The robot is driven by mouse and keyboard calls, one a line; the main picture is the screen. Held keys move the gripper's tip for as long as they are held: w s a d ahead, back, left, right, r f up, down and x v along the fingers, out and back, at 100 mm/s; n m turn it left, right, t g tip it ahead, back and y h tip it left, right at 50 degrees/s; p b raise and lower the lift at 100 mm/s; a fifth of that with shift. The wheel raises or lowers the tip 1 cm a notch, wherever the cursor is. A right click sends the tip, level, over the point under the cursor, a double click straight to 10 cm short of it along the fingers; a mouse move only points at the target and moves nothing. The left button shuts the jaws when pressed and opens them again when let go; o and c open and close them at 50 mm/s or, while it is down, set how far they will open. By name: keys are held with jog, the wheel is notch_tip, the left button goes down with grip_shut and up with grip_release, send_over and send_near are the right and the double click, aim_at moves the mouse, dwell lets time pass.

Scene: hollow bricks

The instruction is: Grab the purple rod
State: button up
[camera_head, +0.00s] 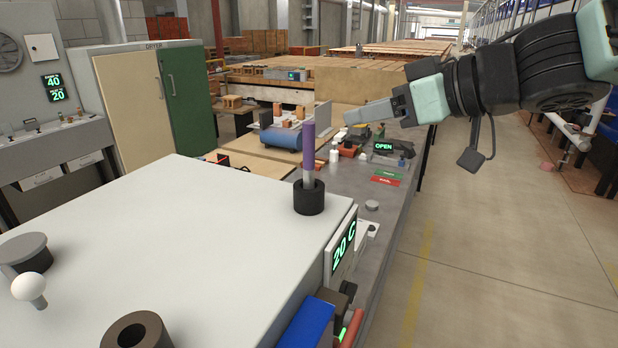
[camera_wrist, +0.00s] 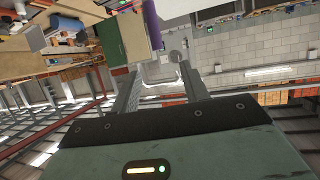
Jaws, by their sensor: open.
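The purple rod (camera_head: 309,148) stands upright in a black ring-shaped holder (camera_head: 309,198) near the right back corner of the pale box top. Its lower part is grey. In the wrist view a purple piece of it (camera_wrist: 152,25) shows at the top, beyond the fingers and a little above the space between them. My gripper (camera_head: 350,116) reaches in from the right in the head view, above and to the right of the rod, apart from it. In the wrist view my gripper (camera_wrist: 158,80) has its two fingers spread with nothing between them.
The pale box top (camera_head: 200,230) is mostly clear. Another black ring (camera_head: 138,330), a round grey knob (camera_head: 24,250) and a white ball-topped knob (camera_head: 30,287) stand at its front left. A cluttered grey bench (camera_head: 350,180) with an OPEN display (camera_head: 384,147) lies behind.

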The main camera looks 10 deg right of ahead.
aim_at(314, 127)
jog(key=b+x, duration=0.1)
jog(key=x, duration=0.6)
jog(key=shift+w+a+f, duration=0.2)
jog(key=shift+w, duration=0.1)
jog(key=shift+x, duration=2.6)
jog(key=shift+d+f, duration=0.1)
jog(key=shift+d, duration=0.1)
grip_shut()
